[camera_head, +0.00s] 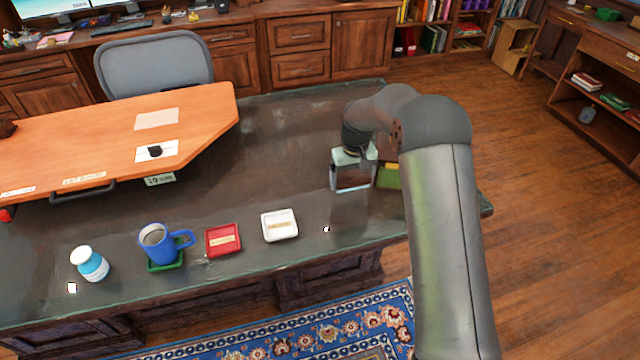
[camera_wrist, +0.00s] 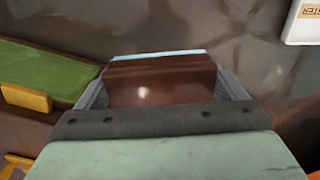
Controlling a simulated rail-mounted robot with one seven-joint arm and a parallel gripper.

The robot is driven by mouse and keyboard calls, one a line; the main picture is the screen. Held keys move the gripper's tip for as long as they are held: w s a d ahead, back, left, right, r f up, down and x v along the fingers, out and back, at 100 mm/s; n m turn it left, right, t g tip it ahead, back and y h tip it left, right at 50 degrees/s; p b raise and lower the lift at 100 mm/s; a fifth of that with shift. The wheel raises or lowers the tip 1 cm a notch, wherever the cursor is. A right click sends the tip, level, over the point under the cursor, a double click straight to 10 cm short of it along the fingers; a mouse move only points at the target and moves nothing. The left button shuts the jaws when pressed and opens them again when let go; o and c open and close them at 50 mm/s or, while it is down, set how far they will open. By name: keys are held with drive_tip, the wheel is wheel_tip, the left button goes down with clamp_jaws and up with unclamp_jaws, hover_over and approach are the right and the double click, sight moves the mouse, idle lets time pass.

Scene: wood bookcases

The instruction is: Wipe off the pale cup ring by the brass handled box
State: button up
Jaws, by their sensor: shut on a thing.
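My gripper (camera_head: 353,172) is shut on a brown block with a pale blue edge (camera_wrist: 160,82), over the right part of the dark desk top (camera_head: 290,165). In the wrist view both fingers of the gripper (camera_wrist: 163,88) flank the block. I cannot tell whether the block touches the desk. A green box (camera_head: 388,177) stands just right of the gripper, partly behind my arm. In the wrist view the green box (camera_wrist: 45,72) lies at left, with a yellow brass handle (camera_wrist: 26,98). I cannot make out the pale cup ring; it may be hidden under the block or gripper.
A white labelled tray (camera_head: 279,226), a red tray (camera_head: 223,240), a blue mug (camera_head: 158,245) on a green coaster and a white-and-blue bottle (camera_head: 92,266) line the front edge. An orange raised board (camera_head: 90,140) covers the left. Desk between tray and gripper is mostly bare.

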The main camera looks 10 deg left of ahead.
drive_tip(key=shift+r+p, duration=0.4)
drive_tip(key=shift+r, duration=0.75)
